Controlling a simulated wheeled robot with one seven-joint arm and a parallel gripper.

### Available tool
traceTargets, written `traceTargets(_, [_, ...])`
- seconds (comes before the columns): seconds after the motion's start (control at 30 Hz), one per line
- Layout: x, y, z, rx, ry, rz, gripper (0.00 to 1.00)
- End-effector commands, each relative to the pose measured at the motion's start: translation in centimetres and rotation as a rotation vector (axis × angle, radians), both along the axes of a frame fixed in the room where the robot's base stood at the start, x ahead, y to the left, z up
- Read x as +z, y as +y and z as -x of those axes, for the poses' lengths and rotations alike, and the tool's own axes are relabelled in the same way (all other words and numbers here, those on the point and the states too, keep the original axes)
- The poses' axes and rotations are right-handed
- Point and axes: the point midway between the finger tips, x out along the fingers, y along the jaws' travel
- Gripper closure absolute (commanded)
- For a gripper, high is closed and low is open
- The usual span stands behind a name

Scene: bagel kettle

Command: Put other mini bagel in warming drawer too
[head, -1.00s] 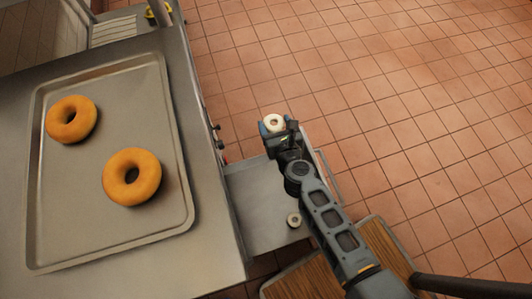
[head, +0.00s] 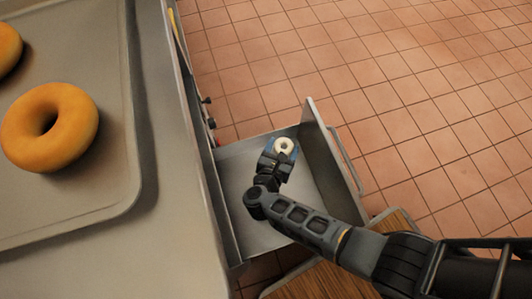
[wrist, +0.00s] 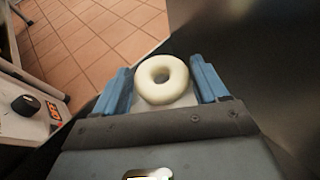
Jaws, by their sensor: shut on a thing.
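The pale mini bagel (head: 278,146) is between the blue fingers of my gripper (head: 282,150), which is shut on it. In the wrist view the bagel (wrist: 165,94) sits level between both blue fingertips. The open warming drawer (head: 234,180) sticks out from the counter's right side. My gripper and bagel appear over the drawer's far part, near its front panel; I cannot tell their exact height above the floor. The other mini bagel is not visible now; my arm covers part of the drawer.
Two large orange bagels (head: 62,145) lie on the metal tray (head: 120,190) on the counter at left. Small black knobs (head: 208,100) stick out from the counter's side. A wooden surface (head: 330,280) lies below the drawer. Tiled floor (head: 410,90) is clear at right.

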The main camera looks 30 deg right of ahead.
Motion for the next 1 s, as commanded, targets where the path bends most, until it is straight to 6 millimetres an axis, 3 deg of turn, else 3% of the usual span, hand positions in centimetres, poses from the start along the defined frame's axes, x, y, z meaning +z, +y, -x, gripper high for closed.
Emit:
traceTargets(0.03, [-1.8, 0.3, 0.4, -0.021, 0.0, 0.002, 0.57])
traceTargets(0.3, [-4.0, 0.5, 2.1, -0.109, 0.001, 0.0, 0.57])
traceTargets(0.6, [-8.9, 0.5, 2.2, -0.114, 0.001, 0.0, 0.57])
traceTargets(0.77, [-10.0, 0.5, 2.3, -0.113, 0.002, 0.0, 0.57])
traceTargets(1.0, [-13.3, 0.5, 2.2, -0.113, 0.001, 0.001, 0.57])
